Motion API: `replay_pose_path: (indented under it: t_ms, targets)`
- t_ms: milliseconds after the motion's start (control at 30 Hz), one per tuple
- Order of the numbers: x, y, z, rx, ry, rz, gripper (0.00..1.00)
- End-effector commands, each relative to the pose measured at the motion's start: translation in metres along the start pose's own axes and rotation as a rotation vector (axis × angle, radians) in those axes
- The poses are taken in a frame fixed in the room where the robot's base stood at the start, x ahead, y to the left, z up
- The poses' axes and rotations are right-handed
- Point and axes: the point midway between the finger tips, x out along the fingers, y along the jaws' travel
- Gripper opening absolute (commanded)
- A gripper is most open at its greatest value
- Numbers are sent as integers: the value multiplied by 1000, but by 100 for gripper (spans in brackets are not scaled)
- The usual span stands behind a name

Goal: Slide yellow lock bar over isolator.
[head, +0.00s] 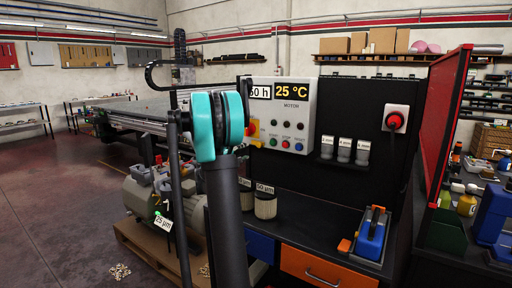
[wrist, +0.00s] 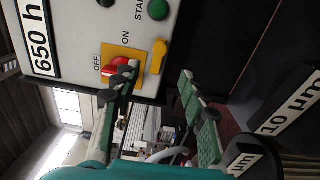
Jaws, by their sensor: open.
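The isolator is a red knob (wrist: 116,65) on a yellow plate (wrist: 107,51) with OFF and ON labels, on the grey control box (wrist: 80,22). The yellow lock bar (wrist: 157,58) stands at the right side of the plate in the wrist view, apart from the knob. My gripper (wrist: 156,77) is open, with green-padded fingers. In the picture the lock bar lies between the fingertips, and the left fingertip overlaps the lower part of the knob. I cannot tell whether either finger touches anything.
The control box (head: 304,97) has START and other buttons. Labelled white cups (head: 344,150) stand on a shelf to its right, and a red plug (head: 396,120) is on the panel. Labelled filter canisters (head: 265,203) stand below the box.

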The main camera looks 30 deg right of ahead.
Motion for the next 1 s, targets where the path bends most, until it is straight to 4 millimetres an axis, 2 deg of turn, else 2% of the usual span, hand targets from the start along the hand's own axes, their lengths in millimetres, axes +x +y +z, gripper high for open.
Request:
replay_pose_path:
  t_ms: [100, 500, 700, 1000]
  targets:
    - [25, 0, 1, 0, -3, 0, 43]
    - [100, 0, 1, 1, -2, -1, 43]
    - [121, 0, 1, 1, -2, -1, 43]
    - [126, 0, 0, 1, 0, -1, 43]
